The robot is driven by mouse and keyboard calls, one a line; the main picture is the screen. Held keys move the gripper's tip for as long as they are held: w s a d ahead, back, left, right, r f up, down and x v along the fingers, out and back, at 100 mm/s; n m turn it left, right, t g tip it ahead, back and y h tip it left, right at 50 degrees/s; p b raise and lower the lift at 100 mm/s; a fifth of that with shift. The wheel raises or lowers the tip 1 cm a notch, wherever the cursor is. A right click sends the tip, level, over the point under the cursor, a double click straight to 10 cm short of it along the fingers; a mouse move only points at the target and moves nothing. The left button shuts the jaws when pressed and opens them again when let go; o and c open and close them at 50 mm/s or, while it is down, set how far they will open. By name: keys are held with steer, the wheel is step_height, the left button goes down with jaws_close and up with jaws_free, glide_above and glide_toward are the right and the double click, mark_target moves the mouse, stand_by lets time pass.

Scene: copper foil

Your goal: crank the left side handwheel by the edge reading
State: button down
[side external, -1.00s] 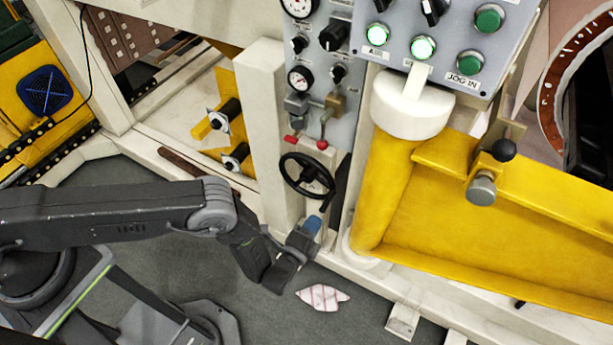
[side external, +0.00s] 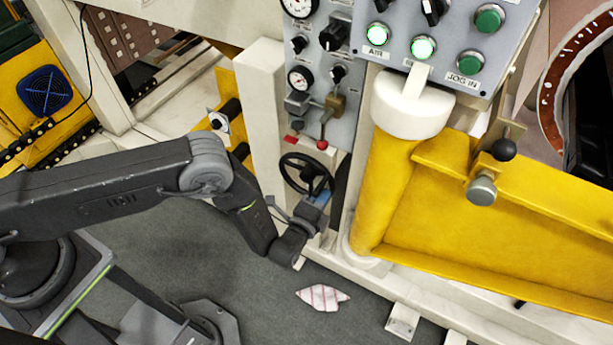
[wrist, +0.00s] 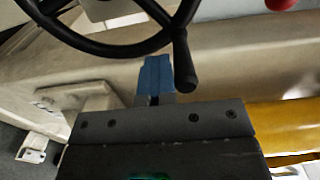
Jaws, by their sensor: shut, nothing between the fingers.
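The black handwheel (side external: 307,174) is mounted low on the machine front, below the grey gauge panel. In the wrist view, part of its rim and spokes (wrist: 100,45) fills the top, and its crank handle (wrist: 184,62) points down. My gripper (side external: 320,197) is at the lower right of the wheel in the side view. Its blue fingers are shut and empty. In the wrist view, my gripper (wrist: 155,74) is just left of the crank handle; I cannot tell whether they touch. The handle is not clear in the side view. No edge reading is legible.
Gauges (side external: 300,78) and a red-knobbed lever (side external: 322,144) are above the wheel. A white post (side external: 264,125) stands left of it, and a yellow machine frame (side external: 390,190) is to the right. A pinkish striped cloth (side external: 323,297) lies on the open grey floor.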

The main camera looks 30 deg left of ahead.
steer(key=a+r, duration=0.5)
steer(key=a, duration=0.6)
steer(key=a+f, duration=0.5)
steer(key=f, duration=0.4)
steer(key=d+f, duration=0.7)
steer(key=f, duration=0.1)
steer(key=d+r, duration=0.8)
steer(key=d, duration=0.2)
steer(key=shift+r, duration=0.4)
